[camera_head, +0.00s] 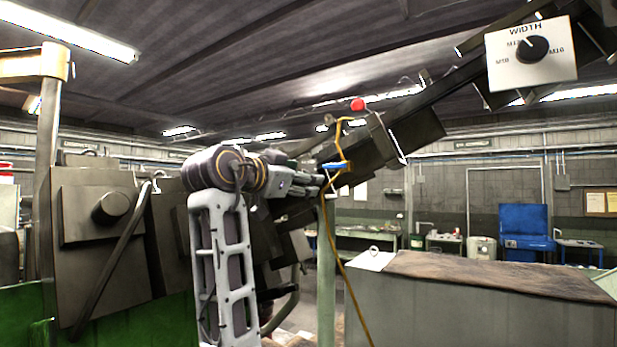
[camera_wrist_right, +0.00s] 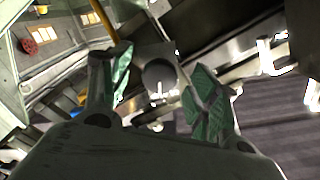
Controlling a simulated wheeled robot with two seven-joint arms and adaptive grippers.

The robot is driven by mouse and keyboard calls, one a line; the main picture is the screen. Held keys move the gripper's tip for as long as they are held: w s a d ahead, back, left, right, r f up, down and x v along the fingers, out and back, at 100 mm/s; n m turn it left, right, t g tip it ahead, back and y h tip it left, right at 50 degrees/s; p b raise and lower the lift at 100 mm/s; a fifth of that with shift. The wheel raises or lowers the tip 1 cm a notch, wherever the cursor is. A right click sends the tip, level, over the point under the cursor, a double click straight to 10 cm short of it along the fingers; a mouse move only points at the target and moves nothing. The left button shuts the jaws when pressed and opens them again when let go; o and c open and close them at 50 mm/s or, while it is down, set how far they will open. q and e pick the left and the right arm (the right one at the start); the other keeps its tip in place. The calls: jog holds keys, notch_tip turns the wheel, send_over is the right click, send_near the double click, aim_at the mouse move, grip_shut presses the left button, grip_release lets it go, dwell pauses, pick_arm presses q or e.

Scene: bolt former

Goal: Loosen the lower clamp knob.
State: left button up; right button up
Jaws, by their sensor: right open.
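My right gripper (camera_head: 322,183) reaches from the middle of the head view toward the dark slanted machine arm (camera_head: 370,148). In the right wrist view my right gripper (camera_wrist_right: 160,92) is open, with its green-padded fingers apart. A dark round knob-like part (camera_wrist_right: 160,75) shows between and beyond the fingertips; I cannot tell whether they touch it. I cannot tell for sure that it is the lower clamp knob. In the head view the fingertips overlap the machine near a blue part (camera_head: 334,165), and the knob there is hidden or too small to make out. My left gripper is not in view.
A WIDTH dial panel (camera_head: 531,55) hangs at the upper right. A red ball (camera_head: 357,104) sits above the machine arm, and a yellow cable (camera_head: 347,290) hangs down beside a green post (camera_head: 326,270). A grey block (camera_head: 470,310) fills the lower right. A dark machine housing (camera_head: 95,225) stands left.

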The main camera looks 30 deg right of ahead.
jog(key=shift+n, duration=2.6)
grip_shut()
